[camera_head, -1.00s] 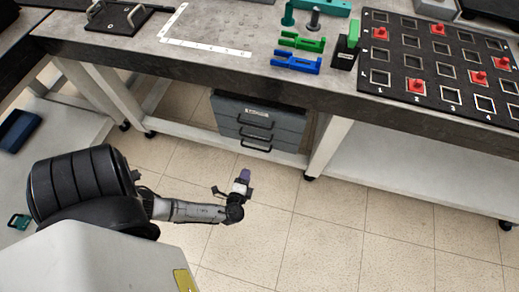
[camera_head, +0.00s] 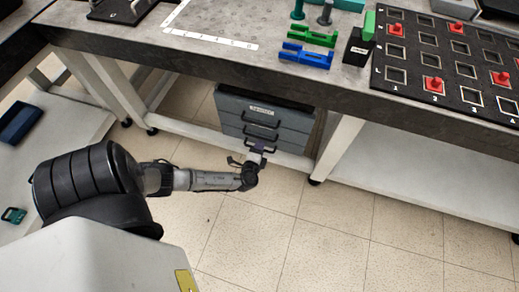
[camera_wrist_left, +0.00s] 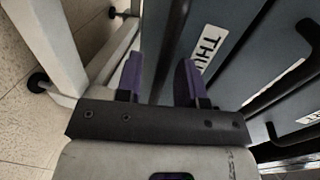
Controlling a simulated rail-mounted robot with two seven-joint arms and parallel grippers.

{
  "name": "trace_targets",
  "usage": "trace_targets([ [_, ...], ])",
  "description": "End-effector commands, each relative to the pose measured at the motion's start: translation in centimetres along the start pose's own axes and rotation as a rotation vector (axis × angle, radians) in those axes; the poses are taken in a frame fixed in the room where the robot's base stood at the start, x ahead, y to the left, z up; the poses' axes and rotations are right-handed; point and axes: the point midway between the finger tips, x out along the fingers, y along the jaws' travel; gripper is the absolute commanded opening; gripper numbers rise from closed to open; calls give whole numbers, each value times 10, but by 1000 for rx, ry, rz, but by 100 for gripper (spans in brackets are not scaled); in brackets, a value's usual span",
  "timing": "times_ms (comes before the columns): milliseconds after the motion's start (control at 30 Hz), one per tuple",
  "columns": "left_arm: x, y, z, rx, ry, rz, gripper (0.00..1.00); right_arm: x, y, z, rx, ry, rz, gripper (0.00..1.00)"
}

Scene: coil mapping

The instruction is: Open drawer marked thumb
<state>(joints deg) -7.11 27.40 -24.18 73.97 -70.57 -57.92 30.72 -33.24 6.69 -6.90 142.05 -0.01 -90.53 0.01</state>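A grey drawer unit (camera_head: 301,123) hangs under the bench in the head view, with three stacked drawers that look shut. In the left wrist view, a white label (camera_wrist_left: 208,47) reading "THU", partly hidden by a finger, marks the thumb drawer, which appears to be the lowest one. Its dark bar handle (camera_wrist_left: 171,42) runs between the purple fingers of my left gripper (camera_wrist_left: 157,80). The fingers are apart, one on each side of the bar, with gaps visible. In the head view my left gripper (camera_head: 259,149) is at the lowest drawer and hides its handle. My right gripper is out of view.
A bench leg (camera_head: 336,147) stands right of the drawer unit. White lower shelves (camera_head: 420,165) lie to the right. The tiled floor (camera_head: 285,215) before the drawers is clear. Green and blue parts and a black board (camera_head: 458,60) with red pieces are on the bench.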

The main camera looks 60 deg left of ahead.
Motion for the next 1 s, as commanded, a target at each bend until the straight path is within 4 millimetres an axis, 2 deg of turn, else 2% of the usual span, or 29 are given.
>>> trace_targets([
  [333,2,0,0,0,0,0,35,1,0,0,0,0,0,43],
  [700,2,0,0,0,0,0,1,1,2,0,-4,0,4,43],
  [1000,2,0,0,0,0,0,0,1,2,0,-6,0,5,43],
])
